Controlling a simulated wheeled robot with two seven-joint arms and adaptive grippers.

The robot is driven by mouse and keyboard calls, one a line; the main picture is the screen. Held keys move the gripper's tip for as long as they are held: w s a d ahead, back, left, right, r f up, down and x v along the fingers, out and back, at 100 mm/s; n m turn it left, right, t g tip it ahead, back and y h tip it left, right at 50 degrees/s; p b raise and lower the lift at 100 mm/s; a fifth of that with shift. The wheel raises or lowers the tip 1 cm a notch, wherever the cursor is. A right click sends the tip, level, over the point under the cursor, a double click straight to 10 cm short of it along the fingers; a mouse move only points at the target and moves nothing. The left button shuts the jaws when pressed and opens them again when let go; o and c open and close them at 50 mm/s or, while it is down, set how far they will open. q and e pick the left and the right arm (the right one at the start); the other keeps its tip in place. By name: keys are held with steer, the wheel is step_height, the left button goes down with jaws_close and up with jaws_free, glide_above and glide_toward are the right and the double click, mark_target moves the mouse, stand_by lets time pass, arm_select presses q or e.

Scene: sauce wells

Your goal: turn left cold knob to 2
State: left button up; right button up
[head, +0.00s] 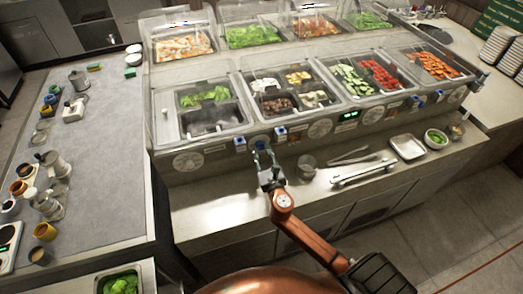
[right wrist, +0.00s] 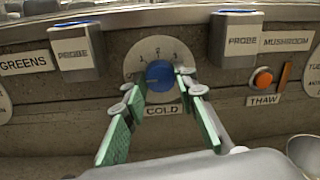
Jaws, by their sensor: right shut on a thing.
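The blue cold knob (right wrist: 160,74) sits on a pale round dial plate (right wrist: 150,50) above a COLD label (right wrist: 163,110) in the right wrist view. Small marks ring the plate, but the knob's pointer setting cannot be read clearly. My right gripper (right wrist: 160,88) has one green-padded finger on each side of the knob and is shut on it. In the head view, my right gripper (head: 263,157) reaches up to the counter's front panel, and the blue knob (head: 259,144) is partly hidden by its fingers. My left gripper is not in view.
Blue-topped PROBE boxes (right wrist: 76,48) (right wrist: 237,36) flank the dial. An orange THAW button (right wrist: 262,79) is at the right. In the head view, a metal cup (head: 307,165), tongs (head: 350,156) and a tray (head: 407,147) stand on the ledge to the right.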

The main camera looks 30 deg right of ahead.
steer(key=shift+c, duration=0.7)
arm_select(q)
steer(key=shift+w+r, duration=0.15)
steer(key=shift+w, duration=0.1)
arm_select(e)
steer(key=shift+m, duration=0.4)
steer(key=shift+m+p, duration=0.4)
steer(key=shift+m, duration=0.5)
steer(key=m+p, duration=0.1)
steer(key=m, duration=0.4)
steer(key=shift+r, duration=0.1)
steer(key=m, duration=0.5)
steer(key=shift+y+p, duration=0.3)
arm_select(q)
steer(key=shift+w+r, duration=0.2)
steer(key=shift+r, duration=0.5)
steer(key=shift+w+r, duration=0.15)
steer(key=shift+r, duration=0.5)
arm_select(e)
steer(key=shift+d+m, duration=0.1)
steer(key=shift+m, duration=2.2)
steer(key=o, duration=1.2)
steer(key=shift+c, duration=0.2)
